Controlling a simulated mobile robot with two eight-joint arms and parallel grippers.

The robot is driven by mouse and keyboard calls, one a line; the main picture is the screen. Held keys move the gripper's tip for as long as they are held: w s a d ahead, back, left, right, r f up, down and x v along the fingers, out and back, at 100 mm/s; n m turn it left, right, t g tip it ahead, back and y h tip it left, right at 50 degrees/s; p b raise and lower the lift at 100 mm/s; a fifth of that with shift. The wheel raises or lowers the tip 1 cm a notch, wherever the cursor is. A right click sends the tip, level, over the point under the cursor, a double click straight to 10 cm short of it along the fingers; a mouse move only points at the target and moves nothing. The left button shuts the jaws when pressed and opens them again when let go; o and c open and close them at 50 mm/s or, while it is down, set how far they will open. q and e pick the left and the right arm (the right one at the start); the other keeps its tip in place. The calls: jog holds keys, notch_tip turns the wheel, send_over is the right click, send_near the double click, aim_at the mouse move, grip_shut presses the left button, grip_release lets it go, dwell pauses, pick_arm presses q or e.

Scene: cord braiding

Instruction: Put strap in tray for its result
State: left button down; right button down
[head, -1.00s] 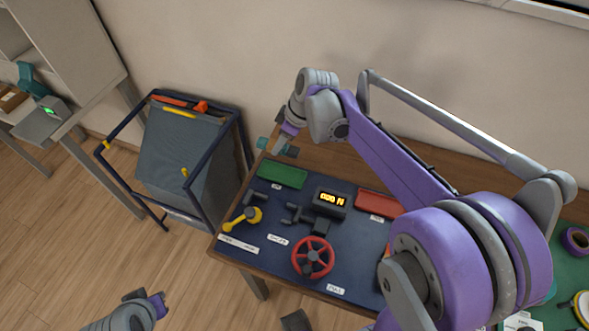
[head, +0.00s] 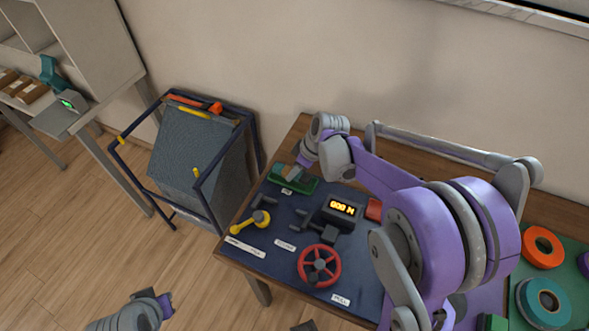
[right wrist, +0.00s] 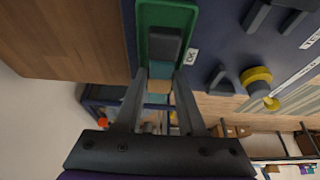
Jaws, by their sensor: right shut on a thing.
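The green tray (head: 310,187) sits at the back left of the dark blue board, with an "OK" label in front of it. My right gripper (head: 290,175) points down at this tray. In the right wrist view the green tray (right wrist: 144,30) lies just beyond the fingertips (right wrist: 160,76). The right gripper is shut on the strap, whose teal part (right wrist: 160,70) shows between the fingertips. A dark grey block (right wrist: 165,43) shows inside the tray; I cannot tell whether it belongs to the strap. My left gripper (head: 160,300) is low at the left, away from the board, its jaws unclear.
The board holds a force display (head: 342,207), a red handwheel (head: 320,265) and a yellow lever (head: 240,226). A red tray (head: 374,209) is partly hidden by my right arm. Tape rolls (head: 543,247) lie at the right. A framed cart (head: 200,150) stands left of the table.

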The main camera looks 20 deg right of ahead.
jog(key=shift+f+b, duration=0.35)
jog(key=shift+f, duration=0.15)
jog(key=shift+f, duration=0.1)
jog(key=c, duration=0.5)
grip_release()
